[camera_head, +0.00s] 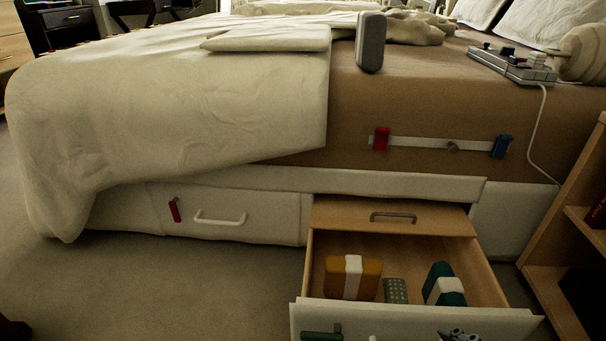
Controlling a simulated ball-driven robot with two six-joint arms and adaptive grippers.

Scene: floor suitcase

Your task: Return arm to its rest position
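What looks like the tip of my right gripper (459,336) shows as a small dark and grey shape at the bottom edge, by the front of the open drawer (410,318). Most of it is cut off by the frame, so I cannot tell whether it is open or shut, or whether it touches the drawer. My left gripper is not in view. Inside the drawer are an orange and white block (353,277), a small green dotted block (395,291) and a teal and white block (444,285).
The bed (170,100) fills the middle, with an upright grey case (371,42) on top. A closed drawer (250,217) with a red latch sits left of the open one. A wooden shelf (570,235) stands close on the right. Carpet (180,290) is clear at the lower left.

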